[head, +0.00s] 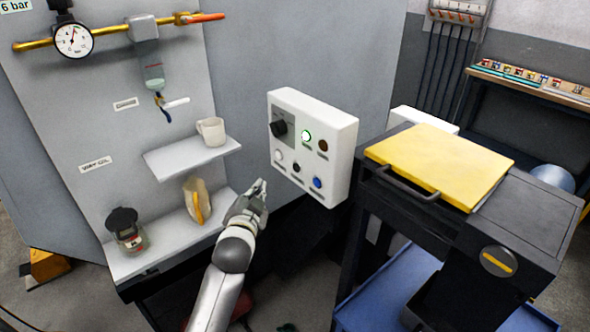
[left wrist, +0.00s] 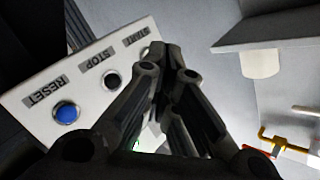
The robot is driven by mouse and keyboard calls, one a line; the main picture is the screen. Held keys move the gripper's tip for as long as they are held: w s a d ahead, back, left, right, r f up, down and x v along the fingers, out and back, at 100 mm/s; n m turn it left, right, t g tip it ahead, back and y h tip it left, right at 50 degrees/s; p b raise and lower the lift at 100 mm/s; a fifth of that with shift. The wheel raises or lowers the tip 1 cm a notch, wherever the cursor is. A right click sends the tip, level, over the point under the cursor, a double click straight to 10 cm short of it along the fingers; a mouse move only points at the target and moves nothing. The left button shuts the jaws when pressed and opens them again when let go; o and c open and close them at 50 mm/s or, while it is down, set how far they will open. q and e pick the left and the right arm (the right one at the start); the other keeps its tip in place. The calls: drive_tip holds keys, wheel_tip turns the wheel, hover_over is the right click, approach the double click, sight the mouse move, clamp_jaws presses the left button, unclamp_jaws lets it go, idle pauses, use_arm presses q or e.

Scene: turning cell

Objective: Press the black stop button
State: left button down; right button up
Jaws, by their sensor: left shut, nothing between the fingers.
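The black stop button (head: 297,168) sits in the middle of the lower row on a white control box (head: 345,155). In the left wrist view the black button (left wrist: 112,80) shows beside the label STOP, left of the fingers. My left gripper (head: 262,185) is shut and empty, to the left of the box's lower left side in the head view. I cannot tell the gap to the panel. My right gripper is not in view.
A blue button (head: 318,183) labelled RESET and a white button (head: 279,156) flank the black one. Above are a black knob (head: 279,129), a green-lit button (head: 306,136) and a brown button (head: 323,146).

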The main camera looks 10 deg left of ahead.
sight(296, 168)
use_arm(q)
drive_tip(key=w+d+b, duration=0.4)
drive_tip(key=w+d, duration=0.1)
drive_tip(key=w, duration=0.1)
drive_tip(key=shift+w, duration=0.25)
drive_tip(key=shift+w+d, duration=0.1)
drive_tip(key=shift+d, duration=0.05)
idle(1.2)
drive_tip(key=shift+w+d, duration=0.2)
drive_tip(key=shift+w, duration=0.05)
drive_tip(key=shift+w+d, duration=0.2)
drive_tip(key=shift+w, duration=0.05)
idle(0.8)
idle(0.3)
drive_tip(key=shift+s+a+p, duration=0.5)
drive_tip(key=shift+s+p, duration=0.1)
drive_tip(key=shift+s, duration=0.05)
